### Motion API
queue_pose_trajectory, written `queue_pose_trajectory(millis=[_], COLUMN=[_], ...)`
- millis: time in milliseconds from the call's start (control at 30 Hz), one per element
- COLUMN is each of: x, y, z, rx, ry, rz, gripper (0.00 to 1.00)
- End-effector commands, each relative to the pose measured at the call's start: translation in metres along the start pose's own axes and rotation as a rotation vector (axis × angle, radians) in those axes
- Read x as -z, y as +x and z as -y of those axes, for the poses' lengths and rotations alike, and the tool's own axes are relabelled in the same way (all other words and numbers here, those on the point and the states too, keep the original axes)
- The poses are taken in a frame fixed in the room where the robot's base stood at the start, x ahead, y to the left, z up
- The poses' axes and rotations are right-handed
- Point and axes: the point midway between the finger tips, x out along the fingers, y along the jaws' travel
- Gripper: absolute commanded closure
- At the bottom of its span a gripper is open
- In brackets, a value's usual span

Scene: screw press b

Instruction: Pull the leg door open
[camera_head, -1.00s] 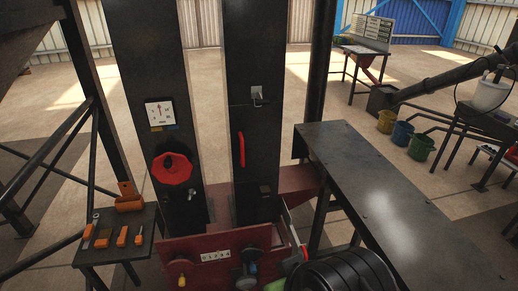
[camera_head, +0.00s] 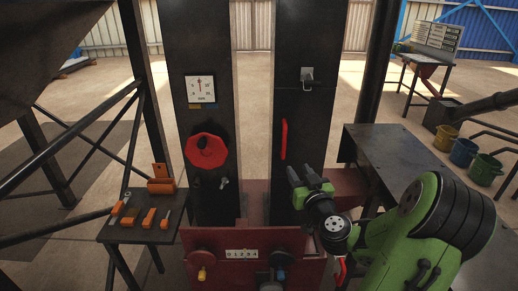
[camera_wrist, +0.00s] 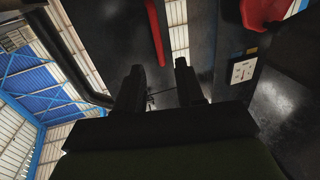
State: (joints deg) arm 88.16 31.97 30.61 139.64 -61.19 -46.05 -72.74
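The leg door (camera_head: 305,140) is a dark panel on the right black leg of the press. It looks shut, flush with the leg. A long red vertical handle (camera_head: 284,139) is on its left side, and a grey latch piece (camera_head: 307,77) sits above it. My gripper (camera_head: 304,169) is open and empty, in front of the leg, below and right of the handle in the head view. In the wrist view two dark fingers (camera_wrist: 160,68) stand apart with nothing between them. The red handle (camera_wrist: 156,32) shows beyond them; they appear clear of it.
The left leg carries a gauge (camera_head: 200,89) and a red handwheel (camera_head: 206,150). A red cross-piece (camera_head: 243,252) with knobs runs below. A small table (camera_head: 135,236) with orange tools stands at left. A dark bench (camera_head: 390,160) stands at right, close to my arm.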

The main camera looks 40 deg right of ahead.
Motion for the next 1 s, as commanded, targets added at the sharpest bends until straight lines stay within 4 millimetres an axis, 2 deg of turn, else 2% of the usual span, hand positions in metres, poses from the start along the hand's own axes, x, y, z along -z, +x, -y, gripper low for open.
queue_pose_trajectory(millis=[33, 167, 500, 700, 833, 1000], x=[0.001, 0.006, 0.008, 0.005, 0.004, 0.002], y=[0.001, 0.019, 0.105, 0.145, 0.155, 0.157], z=[-0.006, -0.005, -0.005, -0.007, -0.008, -0.007], rx=[-0.017, -0.014, -0.014, -0.015, -0.016, -0.016], ry=[0.007, 0.005, 0.005, 0.003, 0.002, 0.003], rz=[-0.008, -0.009, -0.008, -0.008, -0.006, -0.005], gripper=[0.62, 0.62, 0.62, 0.62, 0.62, 0.62])
